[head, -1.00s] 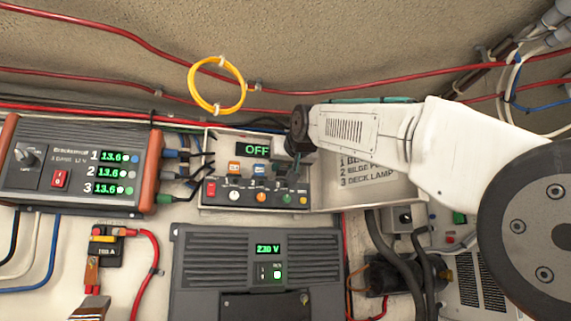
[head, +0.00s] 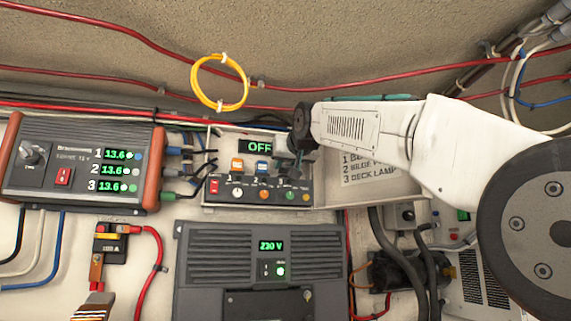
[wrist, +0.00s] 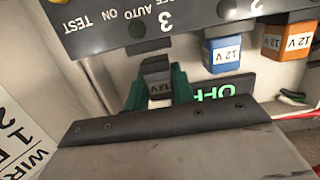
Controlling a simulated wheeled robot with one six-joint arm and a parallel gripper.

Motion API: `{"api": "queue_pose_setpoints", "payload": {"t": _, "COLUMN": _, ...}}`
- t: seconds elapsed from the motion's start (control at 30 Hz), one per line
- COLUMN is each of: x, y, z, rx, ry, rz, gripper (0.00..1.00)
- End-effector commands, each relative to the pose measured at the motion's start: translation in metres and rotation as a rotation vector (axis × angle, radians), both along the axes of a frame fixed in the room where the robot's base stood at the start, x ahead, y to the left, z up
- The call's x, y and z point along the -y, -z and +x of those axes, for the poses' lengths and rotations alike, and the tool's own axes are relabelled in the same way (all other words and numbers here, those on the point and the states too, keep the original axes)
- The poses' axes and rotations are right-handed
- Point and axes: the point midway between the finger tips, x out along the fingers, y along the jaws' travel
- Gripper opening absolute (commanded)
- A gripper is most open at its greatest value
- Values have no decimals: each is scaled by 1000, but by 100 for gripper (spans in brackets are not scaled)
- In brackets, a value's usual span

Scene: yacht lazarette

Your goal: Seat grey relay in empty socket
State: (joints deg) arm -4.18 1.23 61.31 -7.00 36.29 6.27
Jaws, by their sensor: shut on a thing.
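My gripper (wrist: 157,91) is shut on the grey relay (wrist: 156,69), its green fingers on either side of it in the wrist view. Part of a 12 V label shows between the fingers. The relay is at position 3 of the relay panel (wrist: 110,28), close to its edge. The socket there is hidden, and I cannot tell whether the relay's pins are in it. A blue relay (wrist: 221,52) and an orange relay (wrist: 287,40) sit in the neighbouring positions. In the head view my gripper (head: 297,158) is at the panel's right end, the grey relay not clearly visible.
The box's display (head: 258,147) reads OFF. Its open lid (head: 362,175), with a printed list, is on the right, behind my arm. A charger (head: 85,165) is on the left and a 230 V unit (head: 258,270) below. Cables run between charger and box.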

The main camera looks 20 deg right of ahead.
Motion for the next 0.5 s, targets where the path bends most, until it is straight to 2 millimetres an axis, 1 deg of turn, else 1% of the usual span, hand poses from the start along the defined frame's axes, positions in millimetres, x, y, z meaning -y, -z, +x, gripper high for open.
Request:
{"api": "queue_pose_setpoints", "payload": {"t": 0.27, "x": 0, "y": 0, "z": 0, "rx": 0, "ry": 0, "rz": 0, "gripper": 6}}
{"api": "queue_pose_setpoints", "payload": {"t": 0.5, "x": 0, "y": 4, "z": 0, "rx": 0, "ry": 0, "rz": 0, "gripper": 6}}
